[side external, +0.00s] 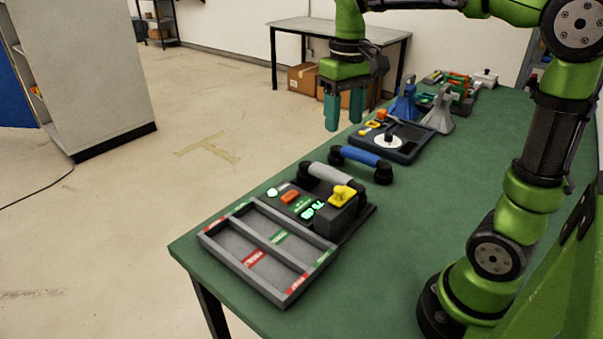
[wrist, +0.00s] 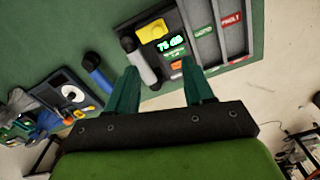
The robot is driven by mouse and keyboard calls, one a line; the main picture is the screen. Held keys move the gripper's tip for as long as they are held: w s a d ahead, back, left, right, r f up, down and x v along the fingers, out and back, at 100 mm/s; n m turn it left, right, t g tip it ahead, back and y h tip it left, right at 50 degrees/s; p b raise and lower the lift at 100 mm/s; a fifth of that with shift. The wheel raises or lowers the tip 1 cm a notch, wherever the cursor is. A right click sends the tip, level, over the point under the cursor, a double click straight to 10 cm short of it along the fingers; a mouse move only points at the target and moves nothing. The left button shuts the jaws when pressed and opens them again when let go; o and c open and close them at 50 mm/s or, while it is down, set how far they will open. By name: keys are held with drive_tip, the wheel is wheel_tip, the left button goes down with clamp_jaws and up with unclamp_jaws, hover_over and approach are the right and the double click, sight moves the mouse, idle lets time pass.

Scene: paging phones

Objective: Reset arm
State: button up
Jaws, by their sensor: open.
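My gripper (side external: 343,118) hangs with its two teal fingers pointing down, apart and empty, over the far-left edge of the green table. In the wrist view my gripper (wrist: 161,75) also shows its fingers spread with nothing between them. A grey phone handset (side external: 330,174) lies along the back of a dark panel with a green lit display, orange button and yellow piece (side external: 343,193). A blue phone handset (side external: 360,157) with black ends lies just beyond it. Both handsets are apart from my gripper; the wrist view shows the grey handset (wrist: 142,66) and blue handset (wrist: 97,70).
A grey divided tray (side external: 265,245) with red and green labels sits at the table's near corner. A dark unit with a white disc (side external: 388,142) lies beyond the blue handset. Blue and grey stands (side external: 438,110) and other items crowd the far end. The table's middle (side external: 420,200) is clear.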

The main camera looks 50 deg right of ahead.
drive_tip(key=shift+r, duration=0.4)
drive_tip(key=s+a+f+m+t+y, duration=0.1)
drive_tip(key=s+a+f+t+y, duration=0.1)
drive_tip(key=s+a+f+t, duration=0.2)
drive_tip(key=s+a+t, duration=0.3)
drive_tip(key=s, duration=0.2)
drive_tip(key=shift+a+f, duration=0.25)
drive_tip(key=shift+a, duration=0.05)
